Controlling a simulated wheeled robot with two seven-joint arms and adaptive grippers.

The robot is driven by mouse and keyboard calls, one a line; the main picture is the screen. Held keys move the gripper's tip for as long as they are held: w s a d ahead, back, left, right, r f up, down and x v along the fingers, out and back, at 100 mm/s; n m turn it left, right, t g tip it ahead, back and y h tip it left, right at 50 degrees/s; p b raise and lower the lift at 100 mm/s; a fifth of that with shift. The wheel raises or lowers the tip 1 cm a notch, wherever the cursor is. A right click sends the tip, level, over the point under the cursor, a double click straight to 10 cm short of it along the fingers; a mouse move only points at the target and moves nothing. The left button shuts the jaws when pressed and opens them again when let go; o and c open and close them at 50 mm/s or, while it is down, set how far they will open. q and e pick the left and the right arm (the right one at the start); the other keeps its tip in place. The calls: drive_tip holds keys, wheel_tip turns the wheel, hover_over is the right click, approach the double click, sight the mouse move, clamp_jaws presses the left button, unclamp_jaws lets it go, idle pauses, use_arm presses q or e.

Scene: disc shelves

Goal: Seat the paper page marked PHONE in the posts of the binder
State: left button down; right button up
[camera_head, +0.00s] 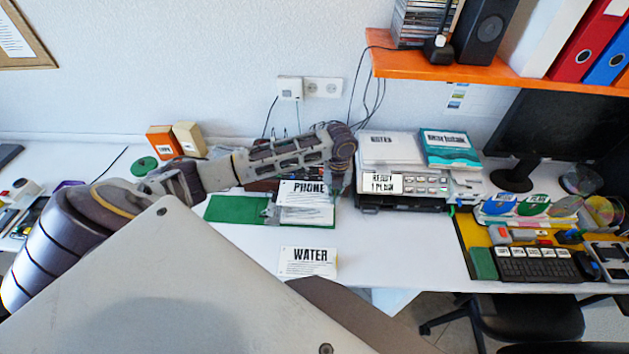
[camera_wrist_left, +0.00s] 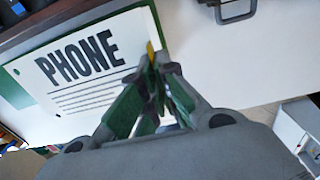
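The white paper page marked PHONE (camera_head: 301,198) is over the right side of the open green binder (camera_head: 236,209). The page fills the left of the left wrist view (camera_wrist_left: 95,68), with punched holes near its left edge and green cover showing beyond. The binder's metal post area (camera_head: 269,211) is partly visible; whether the posts pass through the holes cannot be told. My left gripper (camera_head: 335,188) is at the page's right edge. Its green-padded fingers (camera_wrist_left: 157,65) converge on that edge, with a small yellow piece at the tips. My right gripper is not in view.
A page marked WATER (camera_head: 308,262) lies on the white desk in front. A device with a READY display (camera_head: 404,187) stands to the right of the gripper. Orange and cream boxes (camera_head: 163,142) stand behind on the left. An orange shelf (camera_head: 470,69) overhangs the right.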

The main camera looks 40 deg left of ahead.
use_arm(q)
drive_tip(key=shift+w, duration=0.15)
hover_over(333, 214)
drive_tip(key=shift+f, duration=3.05)
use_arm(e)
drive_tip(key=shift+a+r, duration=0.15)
use_arm(q)
drive_tip(key=shift+f, duration=1.95)
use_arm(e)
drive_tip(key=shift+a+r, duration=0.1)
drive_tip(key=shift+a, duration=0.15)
use_arm(q)
drive_tip(key=shift+f, duration=0.1)
drive_tip(key=c, duration=1.6)
unclamp_jaws()
drive_tip(key=shift+c, duration=0.2)
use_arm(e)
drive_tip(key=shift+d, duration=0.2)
